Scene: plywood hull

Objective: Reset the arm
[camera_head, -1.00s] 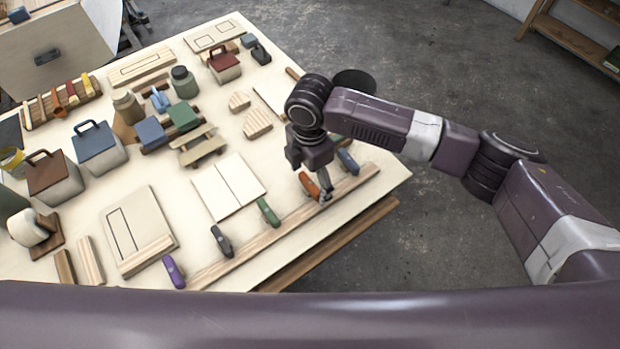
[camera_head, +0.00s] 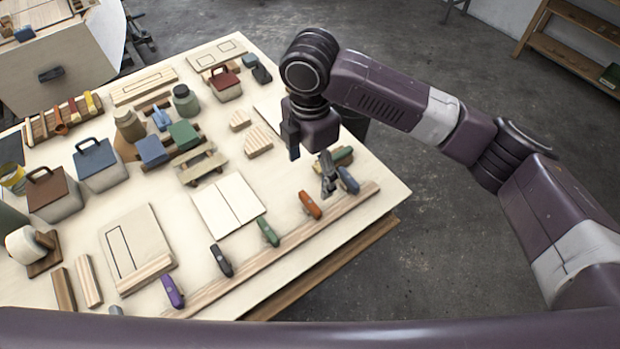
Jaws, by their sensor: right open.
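My right gripper (camera_head: 328,178) is open and empty, pointing down above the right part of the plywood table (camera_head: 300,175). Its fingers are just above and to the right of an orange-handled tool (camera_head: 310,205), which lies by a long wooden strip (camera_head: 275,255). A blue-handled tool (camera_head: 348,180) lies just right of the fingers. My right arm (camera_head: 385,95) comes in from the right and bends down at the wrist. My left gripper is not in view.
Green (camera_head: 268,232), dark grey (camera_head: 221,260) and purple (camera_head: 173,291) handled tools lie along the strip. Lidded boxes and jars crowd the table's left and back. Grey floor (camera_head: 440,240) is open to the right.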

